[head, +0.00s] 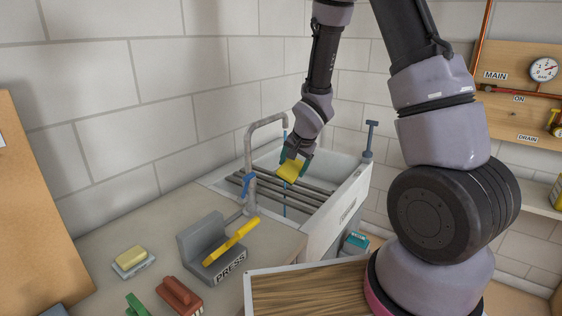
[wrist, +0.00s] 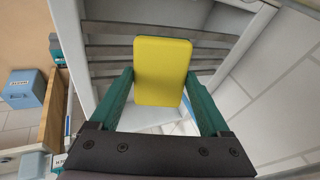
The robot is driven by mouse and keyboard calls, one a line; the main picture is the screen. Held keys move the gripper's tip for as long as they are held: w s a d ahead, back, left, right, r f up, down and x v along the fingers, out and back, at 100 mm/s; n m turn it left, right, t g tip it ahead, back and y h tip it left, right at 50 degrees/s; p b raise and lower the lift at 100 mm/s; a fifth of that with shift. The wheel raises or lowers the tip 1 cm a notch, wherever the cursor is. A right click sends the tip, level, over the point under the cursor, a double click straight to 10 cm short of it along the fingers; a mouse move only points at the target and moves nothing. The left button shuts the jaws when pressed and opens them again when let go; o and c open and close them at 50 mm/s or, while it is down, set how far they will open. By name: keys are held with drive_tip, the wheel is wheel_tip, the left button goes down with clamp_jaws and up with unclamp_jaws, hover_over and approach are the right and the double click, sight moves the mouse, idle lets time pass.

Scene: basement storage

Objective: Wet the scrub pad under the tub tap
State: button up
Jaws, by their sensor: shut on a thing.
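The yellow scrub pad (head: 288,172) is held in my gripper (head: 294,160) above the dark bars across the tub (head: 340,205). In the wrist view the pad (wrist: 163,70) sits between the two teal fingers, its broad face toward the camera. The grey tub tap (head: 249,150) arches from the counter toward the tub, with a blue handle (head: 248,187) low on it. A thin blue vertical streak (head: 285,204), looking like running water, shows below the spout. The pad is close to this streak; I cannot tell whether they touch.
On the counter (head: 150,211) stand a grey press (head: 203,243) with a yellow lever, a soap bar on a dish (head: 131,260) and a red brush-like block (head: 179,294). A wooden-topped tray (head: 305,293) is in front. A blue-handled post (head: 369,140) rises at the tub's right.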

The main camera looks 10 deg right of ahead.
drive_tip(key=s+d+r, duration=0.1)
drive_tip(key=s+r, duration=0.3)
drive_tip(key=shift+s, duration=0.4)
drive_tip(key=shift+d, duration=0.15)
